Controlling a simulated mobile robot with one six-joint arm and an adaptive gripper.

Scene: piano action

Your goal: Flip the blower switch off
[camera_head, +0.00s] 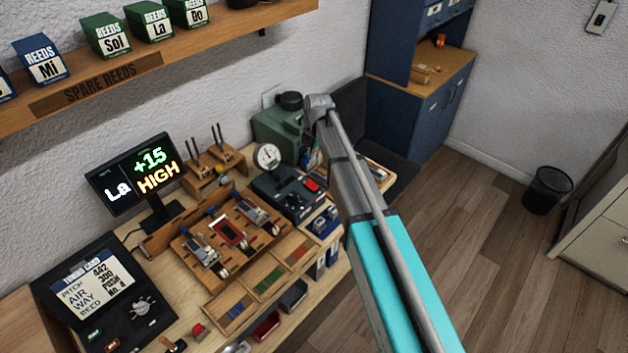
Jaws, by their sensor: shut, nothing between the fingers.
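A dark control box (283,193) with a round white gauge (267,156) stands on the bench. A small red switch (312,184) sits on its top at the right end, close to my arm in the picture. I take it for the blower switch, but its label and position cannot be read. A green machine (275,128) with a black cap stands behind the box. My grey and turquoise arm reaches from the bottom up to the green machine and covers part of the area there. My gripper cannot be made out; the arm hides that spot.
A monitor (137,178) reads La +15 HIGH. A wooden fixture (222,250) with reeds and trays fills the bench front. A tuning panel (100,293) is at left. A shelf (200,50) with reed boxes hangs above.

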